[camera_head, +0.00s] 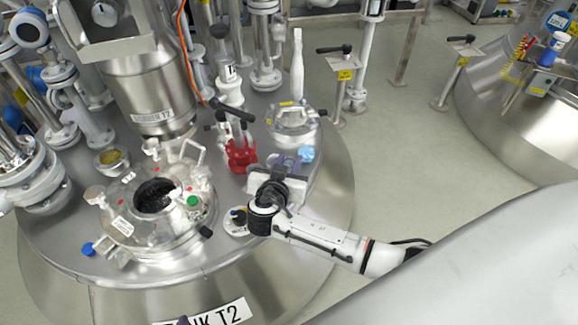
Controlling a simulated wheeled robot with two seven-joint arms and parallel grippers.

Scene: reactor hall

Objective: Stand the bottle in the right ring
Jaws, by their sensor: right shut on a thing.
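My right gripper (287,164) is over the front right of the tank lid, its arm coming in from the lower right. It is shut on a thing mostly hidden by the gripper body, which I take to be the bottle. A light blue piece (306,154) shows just beyond the fingers; I cannot tell if it is part of the bottle. I cannot clearly make out the right ring. A small pale holder (237,221) with dark and blue parts sits left of the gripper, partly behind my wrist. My left gripper is not clearly seen.
An open round manhole (155,196) with clamps lies left on the steel tank lid (225,258). A red valve fitting (240,155) and a closed round hatch (293,122) stand behind the gripper. Tall pipes and a steel vessel (150,85) rise at the back.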

